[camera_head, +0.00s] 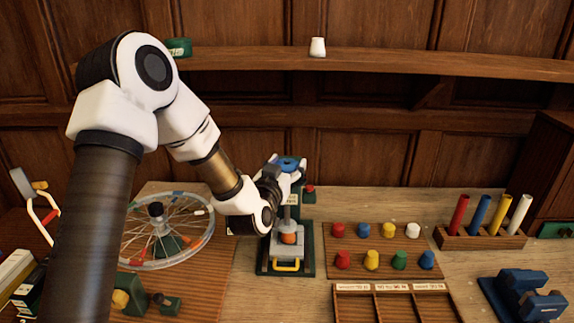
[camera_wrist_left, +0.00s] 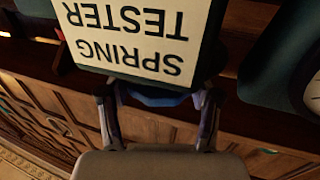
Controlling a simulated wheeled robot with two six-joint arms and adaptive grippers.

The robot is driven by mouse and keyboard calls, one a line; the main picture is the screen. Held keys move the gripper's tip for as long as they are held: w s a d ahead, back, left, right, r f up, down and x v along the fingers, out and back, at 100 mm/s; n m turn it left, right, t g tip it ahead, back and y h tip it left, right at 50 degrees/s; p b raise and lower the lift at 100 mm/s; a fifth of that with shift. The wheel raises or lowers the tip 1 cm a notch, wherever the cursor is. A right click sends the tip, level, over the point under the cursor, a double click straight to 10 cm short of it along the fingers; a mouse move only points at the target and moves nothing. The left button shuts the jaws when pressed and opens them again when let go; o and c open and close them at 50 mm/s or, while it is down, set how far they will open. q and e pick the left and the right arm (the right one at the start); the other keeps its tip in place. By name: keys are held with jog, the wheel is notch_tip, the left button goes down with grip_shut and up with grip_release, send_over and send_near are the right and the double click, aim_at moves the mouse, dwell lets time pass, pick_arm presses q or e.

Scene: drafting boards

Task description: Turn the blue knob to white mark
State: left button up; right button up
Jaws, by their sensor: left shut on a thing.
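The blue knob (camera_head: 288,162) sits at the top of the spring tester (camera_head: 308,262), a dark green stand with a grey post and an orange part low down. My left gripper (camera_head: 284,175) is at the knob, shut on it from the near left side. In the left wrist view a strip of the blue knob (camera_wrist_left: 155,98) shows between the two fingers of the gripper (camera_wrist_left: 158,103), below the SPRING TESTER label (camera_wrist_left: 130,35). I cannot make out the white mark in either view. My right gripper is not in view.
A spoked wheel (camera_head: 140,252) lies left of the tester. A board of coloured pegs (camera_head: 378,262), an empty wooden tray (camera_head: 372,287) and a rack with coloured rods (camera_head: 484,238) are to the right. A blue vise-like tool (camera_head: 520,283) stands front right. A shelf (camera_head: 370,65) runs along the wall behind.

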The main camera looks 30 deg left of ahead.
pick_arm(q)
jog(key=shift+n+y, duration=0.4)
jog(key=shift+y, duration=0.2)
jog(key=shift+d+n+g+y+b, duration=0.1)
jog(key=shift+n+g+y+b, duration=0.3)
jog(key=shift+n+y+b, duration=0.25)
jog(key=n+g+y, duration=0.1)
jog(key=n+y, duration=0.1)
jog(key=y, duration=0.1)
jog(key=shift+g+y, duration=0.25)
jog(key=shift+g, duration=0.15)
jog(key=shift+w+r+n+g+y, duration=0.1)
jog(key=shift+n+g+y, duration=0.85)
jog(key=shift+y, duration=0.15)
jog(key=n+g+y+p, duration=0.1)
jog(key=n+g+y, duration=0.2)
jog(key=g, duration=0.1)
jog(key=shift+n+g, duration=0.25)
jog(key=shift+n, duration=0.05)
jog(key=shift+n+g+y+p, duration=0.6)
jog(key=shift+n+g+y, duration=0.3)
jog(key=shift+n+g, duration=0.8)
jog(key=shift+g, duration=0.5)
jog(key=o, duration=1.1)
